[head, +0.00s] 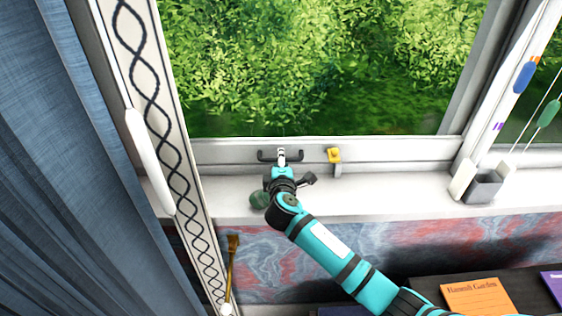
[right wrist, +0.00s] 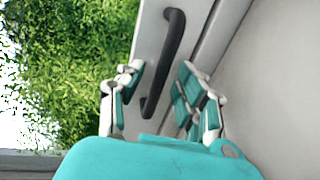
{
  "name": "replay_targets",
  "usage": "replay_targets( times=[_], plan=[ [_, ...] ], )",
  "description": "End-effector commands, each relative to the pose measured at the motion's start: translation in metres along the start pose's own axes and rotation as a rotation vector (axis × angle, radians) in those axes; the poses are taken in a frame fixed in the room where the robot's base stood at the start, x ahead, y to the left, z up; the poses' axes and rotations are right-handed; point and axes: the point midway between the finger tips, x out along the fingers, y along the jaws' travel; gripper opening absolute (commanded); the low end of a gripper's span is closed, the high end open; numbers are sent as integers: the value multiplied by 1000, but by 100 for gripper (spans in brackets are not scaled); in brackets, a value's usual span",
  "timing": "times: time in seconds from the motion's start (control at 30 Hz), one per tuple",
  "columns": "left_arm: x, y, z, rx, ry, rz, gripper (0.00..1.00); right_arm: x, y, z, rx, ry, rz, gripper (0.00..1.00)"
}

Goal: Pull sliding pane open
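The sliding pane (head: 390,149) fills the middle of the head view, with a light frame around clear glass and green foliage behind it. A dark bar handle (head: 266,156) sits on its lower rail; it also shows in the right wrist view (right wrist: 174,45). My right gripper (head: 282,157) is at the handle and covers its middle in the head view. In the right wrist view its fingers (right wrist: 161,70) are open, one on each side of the bar, with gaps visible. My left gripper is not in view.
A yellow latch (head: 334,156) is right of the handle. A blue curtain (head: 60,150) hangs at left, and a brass-coloured tool (head: 232,260) hangs below the sill. Books (head: 478,298) lie at lower right.

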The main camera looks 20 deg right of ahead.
Motion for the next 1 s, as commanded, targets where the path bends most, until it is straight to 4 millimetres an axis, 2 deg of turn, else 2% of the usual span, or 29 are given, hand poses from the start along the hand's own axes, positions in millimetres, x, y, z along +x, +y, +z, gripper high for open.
replay_targets(
  times=[0.07,0.3,0.37,0.83,1.0],
  plan=[
    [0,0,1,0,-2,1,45,0,0,0,0,0,0,36],
    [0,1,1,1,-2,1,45,0,0,0,0,0,0,5],
    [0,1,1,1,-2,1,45,0,0,0,0,0,0,0],
    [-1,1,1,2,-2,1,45,-1,0,1,0,0,-1,0],
    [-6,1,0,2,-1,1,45,-1,0,18,-2,-4,-2,0]
  ],
)
